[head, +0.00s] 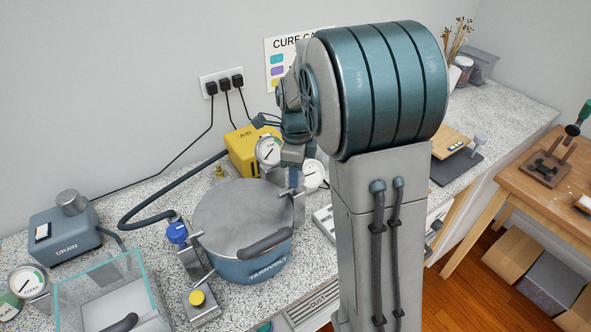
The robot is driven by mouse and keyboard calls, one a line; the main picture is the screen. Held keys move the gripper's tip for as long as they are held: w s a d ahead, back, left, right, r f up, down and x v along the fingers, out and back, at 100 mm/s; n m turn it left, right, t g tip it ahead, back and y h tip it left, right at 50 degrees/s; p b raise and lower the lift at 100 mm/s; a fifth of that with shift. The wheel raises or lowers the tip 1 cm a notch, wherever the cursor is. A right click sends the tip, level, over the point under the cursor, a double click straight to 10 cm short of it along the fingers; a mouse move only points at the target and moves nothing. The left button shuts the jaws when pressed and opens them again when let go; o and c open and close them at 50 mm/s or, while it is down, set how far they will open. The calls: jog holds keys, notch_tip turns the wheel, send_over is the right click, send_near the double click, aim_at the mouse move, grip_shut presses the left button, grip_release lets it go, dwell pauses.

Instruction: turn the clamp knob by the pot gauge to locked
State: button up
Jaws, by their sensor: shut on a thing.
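The blue-grey pot (262,255) stands on the speckled counter with its grey lid (235,212) on. My gripper (293,180) points down at the pot's back right rim, beside a clamp bracket. It is shut on a small dark blue clamp knob, mostly hidden by the fingers; its turn position cannot be read. One round gauge (268,151) is just left of my gripper, in front of the yellow box. Another gauge (314,174) is just right of it.
A dark hose (135,222) curves behind the pot's left. The yellow box (243,150) stands behind the pot. A clear chamber (112,290) and a blue-grey pump unit (66,238) are at left. My arm hides the counter right of the pot.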

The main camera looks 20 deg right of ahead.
dwell(0.4)
jog(key=o, duration=1)
notch_tip(320, 180, up, 14)
jog(key=b, duration=0.1)
jog(key=s+f+n+t, duration=0.1)
jog(key=s+f+n, duration=0.3)
jog(key=s+n, duration=0.6)
jog(key=s+f+n+t, duration=0.2)
jog(key=s+f+n, duration=0.2)
jog(key=s+n, duration=0.7)
jog(key=n, duration=0.2)
jog(key=shift+a+n, duration=0.3)
jog(key=shift+a, duration=0.05)
